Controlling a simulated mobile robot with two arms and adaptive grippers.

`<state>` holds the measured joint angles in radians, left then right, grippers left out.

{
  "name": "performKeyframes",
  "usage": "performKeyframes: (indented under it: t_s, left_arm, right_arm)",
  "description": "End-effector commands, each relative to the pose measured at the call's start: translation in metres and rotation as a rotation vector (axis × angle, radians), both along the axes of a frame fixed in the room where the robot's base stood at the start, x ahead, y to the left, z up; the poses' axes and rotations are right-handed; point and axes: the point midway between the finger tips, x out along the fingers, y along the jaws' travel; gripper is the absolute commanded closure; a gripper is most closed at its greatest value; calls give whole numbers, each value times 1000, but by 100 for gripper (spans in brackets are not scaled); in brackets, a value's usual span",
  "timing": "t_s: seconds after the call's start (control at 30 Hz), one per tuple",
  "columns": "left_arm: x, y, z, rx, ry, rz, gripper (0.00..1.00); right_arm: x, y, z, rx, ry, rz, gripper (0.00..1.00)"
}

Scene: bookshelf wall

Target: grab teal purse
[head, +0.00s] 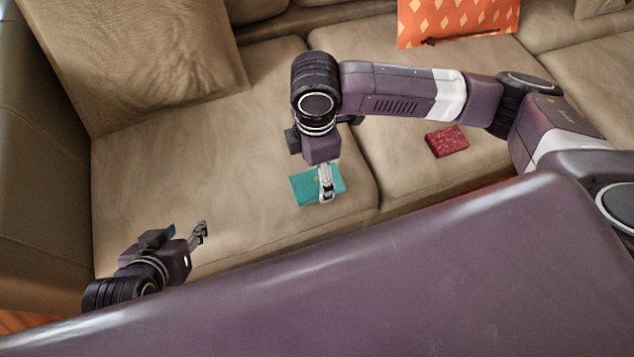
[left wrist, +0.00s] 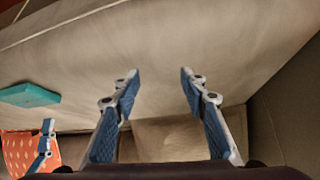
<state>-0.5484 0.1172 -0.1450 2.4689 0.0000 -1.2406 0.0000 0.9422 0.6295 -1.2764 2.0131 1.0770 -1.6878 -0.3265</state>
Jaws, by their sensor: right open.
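The teal purse (head: 304,189) lies flat on the sofa's left seat cushion near its front edge; it also shows at the left of the left wrist view (left wrist: 30,95). My right gripper (head: 326,196) points down over the purse and hides part of it; its jaws are open. I cannot tell whether its fingers touch the purse. My left gripper (head: 201,232) is low at the left in the head view, apart from the purse. In the left wrist view its two fingers (left wrist: 158,77) are spread with nothing between them.
A dark red item (head: 447,141) lies on the seat cushion to the right. An orange patterned bag or pillow (head: 455,18) stands against the backrest. A large beige pillow (head: 140,60) leans at the left by the armrest (head: 35,160). The left seat cushion (head: 200,150) is otherwise clear.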

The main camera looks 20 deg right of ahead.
Motion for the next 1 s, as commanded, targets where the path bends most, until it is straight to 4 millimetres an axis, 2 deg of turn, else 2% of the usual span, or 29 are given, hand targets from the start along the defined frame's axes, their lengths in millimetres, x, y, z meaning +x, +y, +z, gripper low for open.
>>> performKeyframes:
  t_s: [0.2, 0.4, 0.53, 0.8, 1.0]
  left_arm:
    - [38, -13, 24, -40, -186, -14, 60]
    - [61, -22, 48, -72, -323, -23, 60]
    - [67, -25, 57, -81, -365, -27, 60]
    - [68, -25, 59, -83, -372, -27, 60]
    - [68, -25, 59, -83, -371, -27, 60]
  right_arm:
    - [0, -3, -18, -1, 1, 0, 28]
    - [-1, -3, -30, 0, 0, 0, 28]
    - [-1, -3, -33, 0, 0, 1, 28]
    - [0, -3, -33, 0, -1, 1, 28]
    - [0, -3, -33, 0, -1, 1, 50]
